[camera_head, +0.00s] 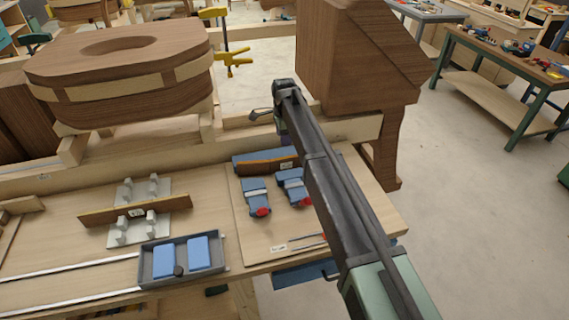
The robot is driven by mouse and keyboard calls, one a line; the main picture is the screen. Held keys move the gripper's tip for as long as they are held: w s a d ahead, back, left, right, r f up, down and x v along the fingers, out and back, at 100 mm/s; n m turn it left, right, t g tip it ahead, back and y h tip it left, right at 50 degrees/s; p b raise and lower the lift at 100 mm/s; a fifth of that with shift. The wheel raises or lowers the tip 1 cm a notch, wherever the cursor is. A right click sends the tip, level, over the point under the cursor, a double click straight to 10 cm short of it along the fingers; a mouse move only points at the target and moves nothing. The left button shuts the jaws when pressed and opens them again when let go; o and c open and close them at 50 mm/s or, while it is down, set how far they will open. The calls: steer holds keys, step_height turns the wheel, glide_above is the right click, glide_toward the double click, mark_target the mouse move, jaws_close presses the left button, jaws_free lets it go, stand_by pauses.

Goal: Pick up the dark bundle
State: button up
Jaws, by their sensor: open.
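A dark brown strip-like piece (270,168) with a small pale label lies along a blue block at the back of the pale board; I cannot tell for sure that it is the bundle. A lighter brown strip (160,209), also labelled, rests across white pronged supports (122,232) at the left of the bench. My arm reaches up from the lower right across the board. My gripper (284,88) is at its far end, open, beyond the dark piece and near the large wooden form. Its fingers are small and hard to make out.
Blue tools with red ends (257,198) lie on the board (262,238). A grey tray (186,281) with blue blocks stands at the bench front. Large wooden forms (360,60) rise behind, with a yellow clamp (234,62). Open floor lies right.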

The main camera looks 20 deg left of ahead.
mark_target(286, 157)
steer(key=f+b, duration=0.2)
steer(key=f, duration=0.1)
steer(key=f+b, duration=0.3)
steer(key=shift+w+d+b, duration=0.1)
steer(key=shift+d+b, duration=0.1)
steer(key=shift+b, duration=0.15)
steer(key=shift+d, duration=0.1)
step_height(286, 157, down, 5)
steer(key=b, duration=0.5)
steer(key=shift+f, duration=0.1)
steer(key=shift+r, duration=0.25)
jaws_close()
